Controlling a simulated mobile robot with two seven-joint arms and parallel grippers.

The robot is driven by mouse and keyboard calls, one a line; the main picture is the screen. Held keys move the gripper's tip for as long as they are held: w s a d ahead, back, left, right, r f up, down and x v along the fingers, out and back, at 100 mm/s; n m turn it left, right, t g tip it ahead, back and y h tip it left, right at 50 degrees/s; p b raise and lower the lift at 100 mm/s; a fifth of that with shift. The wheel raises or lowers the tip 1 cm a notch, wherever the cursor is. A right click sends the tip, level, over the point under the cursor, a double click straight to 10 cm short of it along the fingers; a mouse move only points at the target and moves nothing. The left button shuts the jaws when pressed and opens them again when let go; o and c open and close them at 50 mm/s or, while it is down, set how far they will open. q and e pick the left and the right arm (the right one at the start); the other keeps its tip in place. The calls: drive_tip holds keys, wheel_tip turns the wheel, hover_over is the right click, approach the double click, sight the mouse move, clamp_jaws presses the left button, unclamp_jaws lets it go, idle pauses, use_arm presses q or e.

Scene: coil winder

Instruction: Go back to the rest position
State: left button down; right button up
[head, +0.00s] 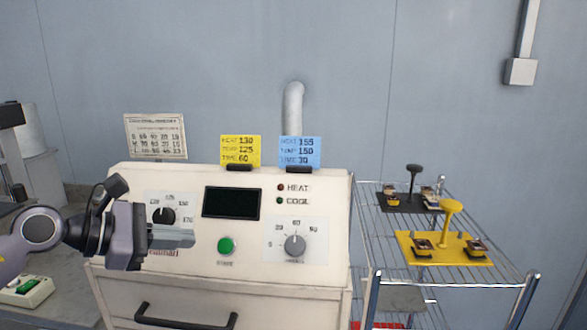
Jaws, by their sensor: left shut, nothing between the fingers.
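My left gripper (190,237) comes in from the left and is shut and empty. It is in front of the left part of the cream control panel (180,283), just below the left dial (164,215), and hides part of the lettering there. I cannot tell whether it touches the panel. The panel also has a dark display (231,202), a green button (226,246), a right dial (295,245), and HEAT (281,187) and COOL (280,200) lamps. My right gripper is not in view.
A wire rack (515,273) at the right holds a yellow fixture (459,249) and a black fixture (404,203). Yellow (240,151) and blue (300,151) cards stand on the machine. A dark handle (186,321) is below the panel. A green-button box (26,290) sits at the left.

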use_arm(q)
drive_tip(key=s+d+f+n+h, duration=0.4)
drive_tip(key=d+n+h, duration=0.1)
drive_tip(key=d+n, duration=0.2)
drive_tip(key=s+a+f+m+t+y, duration=0.1)
drive_tip(key=s+f+m+y, duration=0.3)
drive_tip(key=f+m, duration=0.5)
drive_tip(key=s+a+f+m+t+y, duration=0.1)
drive_tip(key=s+a+f+m+y, duration=0.3)
drive_tip(key=s+f+m, duration=0.5)
drive_tip(key=s+a+f+m+t+y+p, duration=0.1)
drive_tip(key=s+f+m+y, duration=0.4)
drive_tip(key=f+m, duration=0.6)
wheel_tip(320, 180, down, 3)
drive_tip(key=shift+s+a+y, duration=0.3)
drive_tip(key=shift+s+a, duration=0.4)
drive_tip(key=shift+s, duration=0.45)
